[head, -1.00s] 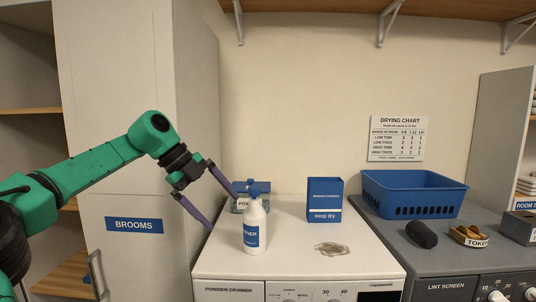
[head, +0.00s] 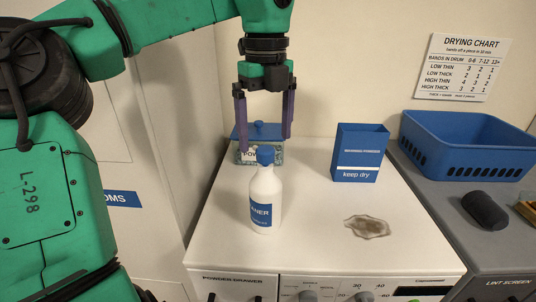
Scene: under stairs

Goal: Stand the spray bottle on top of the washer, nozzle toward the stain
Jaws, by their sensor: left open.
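The spray bottle (head: 262,195), white with a blue head and a blue label, stands upright on the white washer top (head: 315,215), near its front left. I cannot tell which way its nozzle points. The brownish stain (head: 367,227) lies on the washer top to the right of the bottle. My left gripper (head: 265,143) is open, pointing down, with its purple fingers spread. Its fingertips appear just above the bottle's head in the picture and overlap the tin behind. Nothing is held between them. My right gripper is not in view.
A powder tin (head: 244,157) with a blue lid stands behind the bottle. A blue "keep dry" box (head: 358,155) stands at the back of the washer. A blue basket (head: 465,150) and a dark roll (head: 485,210) are on the grey dryer at right. The washer top between bottle and stain is clear.

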